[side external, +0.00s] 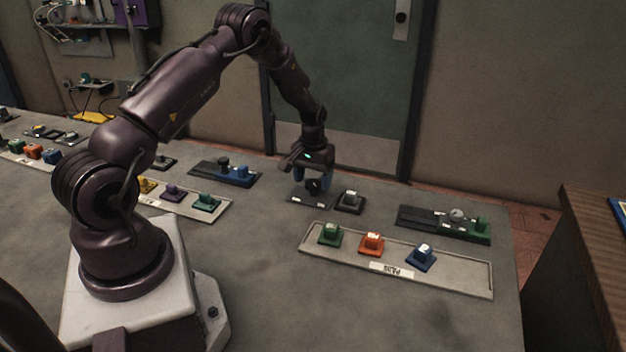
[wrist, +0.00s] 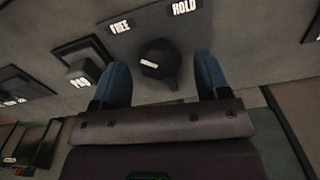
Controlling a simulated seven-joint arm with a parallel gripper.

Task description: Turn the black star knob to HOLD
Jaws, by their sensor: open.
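The black star knob (wrist: 161,58) is at the upper middle of the wrist view, with a small white mark on its top. The FREE label (wrist: 119,26) is up and left of it, the HOLD label (wrist: 185,7) up and right. I cannot tell which label the knob points to. My gripper (wrist: 162,68) is open, its two blue fingers on either side of the knob with gaps showing. In the side view my gripper (side external: 313,184) is low over the knob (side external: 314,187), which is partly hidden by the fingers.
A dark block marked PAD (wrist: 83,72) stands left of the knob in the wrist view, close by. In the side view, a grey tray (side external: 450,281) with green, orange and blue blocks lies in front. A dark panel (side external: 425,222) with a round knob stands to the right.

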